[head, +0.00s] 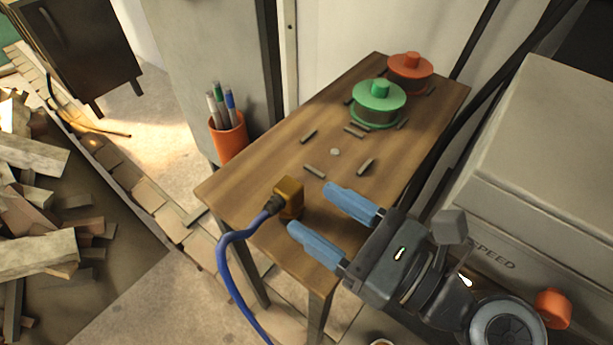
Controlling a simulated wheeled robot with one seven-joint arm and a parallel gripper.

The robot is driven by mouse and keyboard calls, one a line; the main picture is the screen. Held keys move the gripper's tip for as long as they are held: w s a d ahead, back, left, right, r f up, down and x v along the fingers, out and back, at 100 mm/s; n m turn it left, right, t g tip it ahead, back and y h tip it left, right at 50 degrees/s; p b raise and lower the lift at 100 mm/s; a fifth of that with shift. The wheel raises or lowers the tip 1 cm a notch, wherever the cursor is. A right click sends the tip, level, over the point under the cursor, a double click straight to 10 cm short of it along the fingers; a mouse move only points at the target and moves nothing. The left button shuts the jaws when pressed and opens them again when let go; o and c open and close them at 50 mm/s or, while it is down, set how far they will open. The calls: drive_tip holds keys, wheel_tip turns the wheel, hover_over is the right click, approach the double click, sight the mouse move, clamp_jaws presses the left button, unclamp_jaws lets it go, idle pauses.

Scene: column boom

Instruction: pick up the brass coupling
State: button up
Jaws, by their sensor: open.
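The brass coupling (289,198) is a small golden-brown block on the left front part of the wooden table (330,225). A blue hose (240,234) joins its left side through a dark end piece and hangs down over the table edge. My gripper (310,212) comes in from the lower right, with its two blue fingers apart. The fingertips are close to the coupling, just to its right in the picture. Nothing is between the fingers. I cannot tell from this view how high the fingers are above the table.
A green-lidded container (379,102) and a red-lidded one (410,72) stand at the table's back. Several small dark strips and a grey disc (335,152) lie mid-table. An orange pen cup (229,138) is beside the table's left edge. A grey machine (520,170) stands right.

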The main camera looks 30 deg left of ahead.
sight(278, 187)
drive_tip(key=shift+w+a, duration=0.25)
drive_tip(key=shift+a, duration=0.4)
drive_tip(key=a, duration=0.6)
drive_tip(key=shift+a, duration=0.25)
drive_tip(key=shift+c, duration=0.2)
drive_tip(key=c, duration=1.1)
